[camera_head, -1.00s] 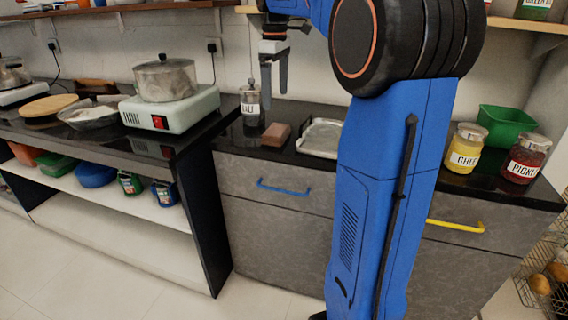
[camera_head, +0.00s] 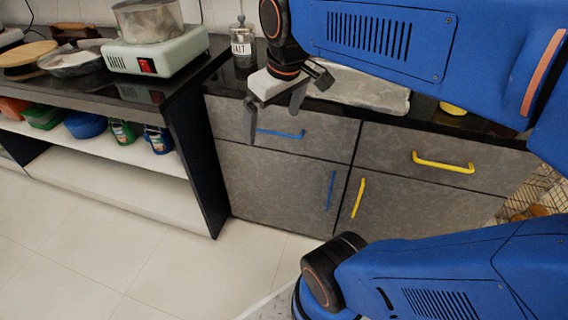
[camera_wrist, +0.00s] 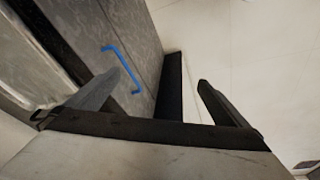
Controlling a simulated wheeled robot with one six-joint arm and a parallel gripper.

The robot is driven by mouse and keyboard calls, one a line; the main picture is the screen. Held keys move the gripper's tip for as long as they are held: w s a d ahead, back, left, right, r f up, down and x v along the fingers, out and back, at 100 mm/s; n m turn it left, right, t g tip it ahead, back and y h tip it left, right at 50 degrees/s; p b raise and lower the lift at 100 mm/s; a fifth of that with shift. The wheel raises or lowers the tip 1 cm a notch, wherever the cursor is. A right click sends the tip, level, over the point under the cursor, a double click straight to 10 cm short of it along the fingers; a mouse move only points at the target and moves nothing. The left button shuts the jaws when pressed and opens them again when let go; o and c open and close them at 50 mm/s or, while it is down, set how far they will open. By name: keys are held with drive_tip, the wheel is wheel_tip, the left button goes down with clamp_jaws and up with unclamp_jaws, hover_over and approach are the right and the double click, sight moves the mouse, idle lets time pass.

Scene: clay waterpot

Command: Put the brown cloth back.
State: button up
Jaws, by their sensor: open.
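My gripper (camera_head: 272,122) is open and empty, in front of the upper drawer with a blue handle (camera_head: 288,134). In the wrist view, the blue handle (camera_wrist: 126,68) is beside the left finger, and nothing is between the fingers of my gripper (camera_wrist: 162,68). The drawer (camera_head: 325,130) looks shut. I cannot make out the brown cloth in either current view. The part of the counter behind my gripper is hidden.
A salt jar (camera_head: 242,45) stands on the counter behind my gripper. A metal tray (camera_head: 370,93) lies to its right. The left table holds a stove (camera_head: 160,58) with a pot (camera_head: 150,20). The floor (camera_head: 130,240) in front is clear.

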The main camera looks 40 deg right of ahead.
drive_tip(key=s+a+f+m+t, duration=0.1)
drive_tip(key=s+a+f+m, duration=0.1)
drive_tip(key=s+f, duration=0.5)
drive_tip(key=shift+f, duration=0.4)
